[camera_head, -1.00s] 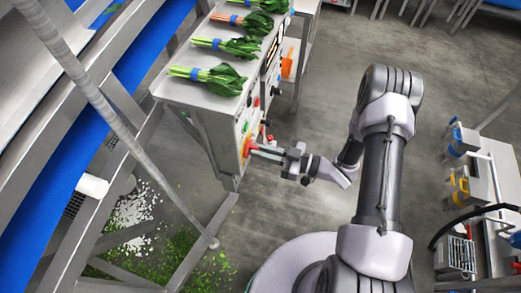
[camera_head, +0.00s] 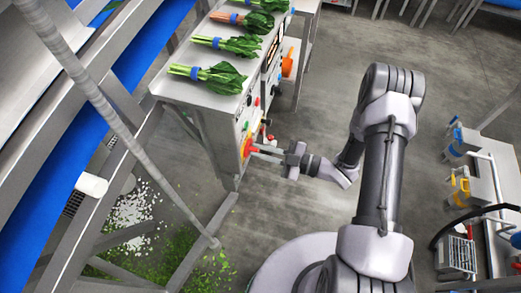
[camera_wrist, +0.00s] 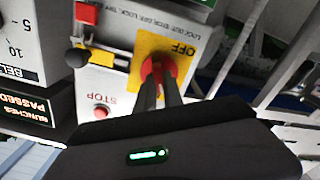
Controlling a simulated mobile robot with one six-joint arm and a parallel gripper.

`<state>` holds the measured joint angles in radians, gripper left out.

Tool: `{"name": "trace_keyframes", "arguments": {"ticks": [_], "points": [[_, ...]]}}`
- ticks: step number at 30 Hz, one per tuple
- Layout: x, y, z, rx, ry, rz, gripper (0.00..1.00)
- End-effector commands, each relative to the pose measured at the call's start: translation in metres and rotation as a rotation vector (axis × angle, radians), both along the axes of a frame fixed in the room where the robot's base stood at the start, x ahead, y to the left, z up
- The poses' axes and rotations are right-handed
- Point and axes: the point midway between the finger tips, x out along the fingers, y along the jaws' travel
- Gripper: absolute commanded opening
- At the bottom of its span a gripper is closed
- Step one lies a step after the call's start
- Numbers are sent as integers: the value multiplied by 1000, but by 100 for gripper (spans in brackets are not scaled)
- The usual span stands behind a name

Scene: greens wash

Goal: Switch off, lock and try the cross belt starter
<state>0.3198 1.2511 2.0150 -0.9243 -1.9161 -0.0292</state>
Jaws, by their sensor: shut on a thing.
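The starter panel (camera_head: 226,148) is on the end of the grey cabinet below the greens. Its red rotary handle sits on a yellow plate (camera_wrist: 181,47) marked OFF, in the wrist view. My gripper (camera_wrist: 158,82) is shut on the red handle (camera_wrist: 151,68), with its fingers hiding part of it; the handle's exact angle is hard to read. In the head view my gripper (camera_head: 254,149) reaches the panel from the right. A red STOP button (camera_wrist: 101,112) is beside the plate. A red block (camera_wrist: 86,13) near the panel's edge may be a padlock; I cannot tell.
A black-knobbed lever (camera_wrist: 76,57) on a yellow base is close to the handle. Bunched greens (camera_head: 222,75) lie on the cabinet top. A sloping pole (camera_head: 130,135) and frame stand left. A bench (camera_head: 488,190) with containers is at right. Floor between is clear.

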Motion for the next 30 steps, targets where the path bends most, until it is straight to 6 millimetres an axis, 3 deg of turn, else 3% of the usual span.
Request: {"name": "trace_keyframes", "arguments": {"ticks": [30], "points": [[-2,1,-5,-305,-839,0,0]]}}
